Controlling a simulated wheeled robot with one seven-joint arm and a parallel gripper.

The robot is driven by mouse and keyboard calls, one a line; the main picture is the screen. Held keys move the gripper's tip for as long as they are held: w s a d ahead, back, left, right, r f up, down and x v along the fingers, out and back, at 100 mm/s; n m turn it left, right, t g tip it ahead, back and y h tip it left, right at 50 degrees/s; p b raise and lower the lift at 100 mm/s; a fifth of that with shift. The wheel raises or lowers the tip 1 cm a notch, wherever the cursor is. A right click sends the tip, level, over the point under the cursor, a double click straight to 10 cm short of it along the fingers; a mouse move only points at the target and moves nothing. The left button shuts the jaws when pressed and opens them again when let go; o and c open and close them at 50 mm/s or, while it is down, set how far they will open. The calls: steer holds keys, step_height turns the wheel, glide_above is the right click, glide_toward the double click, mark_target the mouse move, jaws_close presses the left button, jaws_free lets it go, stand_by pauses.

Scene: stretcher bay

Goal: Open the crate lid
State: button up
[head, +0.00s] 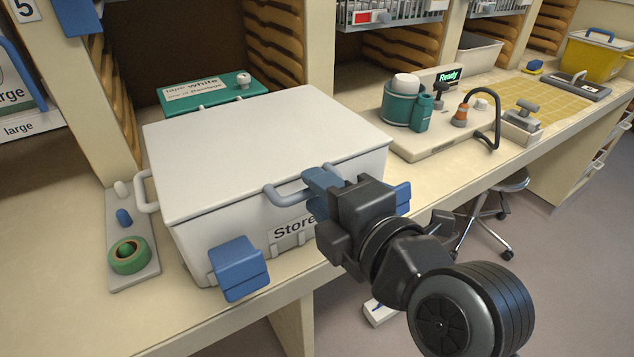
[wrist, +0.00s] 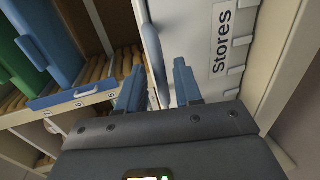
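The white crate (head: 195,248) stands on the counter with its flat white lid (head: 265,140) down. A grey bar handle (head: 284,196) sits on the lid's front edge; it also shows in the wrist view (wrist: 153,62). A blue latch (head: 238,268) juts out from the crate's front left, below the lid. A blue piece (head: 403,197) at the front right, partly behind my gripper, looks like a second latch. My gripper (wrist: 158,84) is open at the handle, one blue finger on each side of it. Whether either finger touches it I cannot tell.
A grey tray (head: 147,265) with green tape (head: 128,256) lies left of the crate. A teal box (head: 208,92) stands behind it. A device with a "Ready" display (head: 448,76) stands to the right. A stool (head: 490,205) is under the counter.

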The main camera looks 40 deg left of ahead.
steer(key=shift+x, duration=0.9)
steer(key=shift+c, duration=0.3)
jaws_close()
